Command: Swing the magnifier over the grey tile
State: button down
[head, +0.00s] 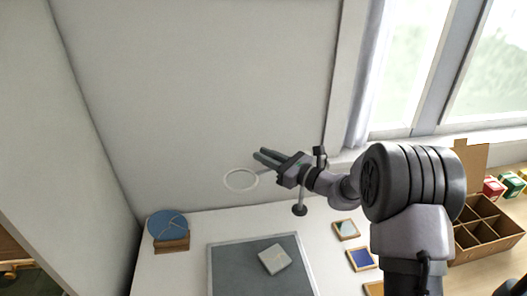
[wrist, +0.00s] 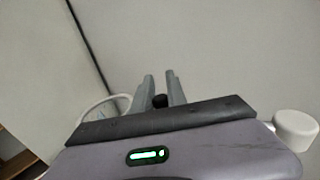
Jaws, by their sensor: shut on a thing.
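The magnifier (head: 241,189) is a pale round ring with a clear lens, in the air in front of the back wall. It lies up and to the left of the grey tile, apart from it in the head view. Part of its rim shows at the left of the wrist view (wrist: 108,99). My gripper (head: 263,154) is just right of the ring. In the wrist view its fingers (wrist: 160,76) are on either side of a small dark knob (wrist: 159,101). The grey tile (head: 274,259) lies on the dark grey mat (head: 228,267), with a thin pale seam.
A blue plate with gold seams (head: 168,225) stands on a wooden stand (head: 172,246) at left. Small framed tiles (head: 361,258) lie right of the mat. A divided cardboard box (head: 490,240) and coloured jars (head: 493,187) stand at right. The white tabletop (head: 185,272) is bare between plate and mat.

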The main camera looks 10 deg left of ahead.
jog(key=s+d+n+g+y+b, duration=0.1)
jog(key=s+d+n+g+y, duration=0.2)
jog(key=g, duration=0.8)
jog(key=shift+s+d+n, duration=1.3)
jog(key=shift+s+n, duration=0.35)
jog(key=shift+n, duration=0.55)
jog(key=c, duration=1.4)
grip_release()
jog(key=d+p, duration=0.1)
jog(key=d, duration=0.4)
jog(key=w+d+p, duration=0.1)
jog(key=d, duration=0.5)
jog(key=d+p, duration=0.1)
jog(key=d, duration=0.5)
jog(key=shift+w+d, duration=0.15)
jog(key=shift+d, duration=0.05)
